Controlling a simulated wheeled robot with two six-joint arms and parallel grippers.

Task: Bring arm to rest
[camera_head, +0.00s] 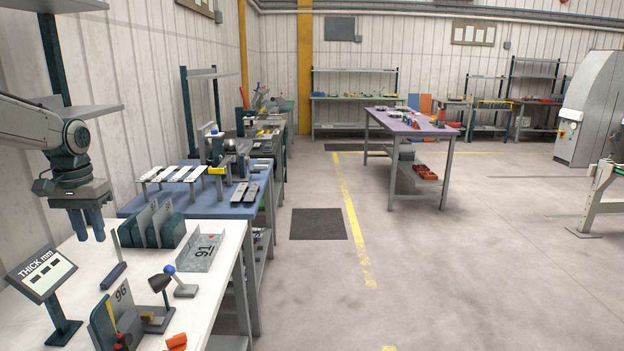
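My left arm (30,122) comes in from the left edge, raised above the white table (208,299). My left gripper (88,224) points straight down over the table's far left part. Its blue-grey fingers look close together, and I cannot tell whether they are open or shut. I see nothing hanging from it. My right gripper is not in view.
A display marked "THICK. mm" (42,273) stands below the gripper. A blue table (215,207) adjoins behind. The floor right is open.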

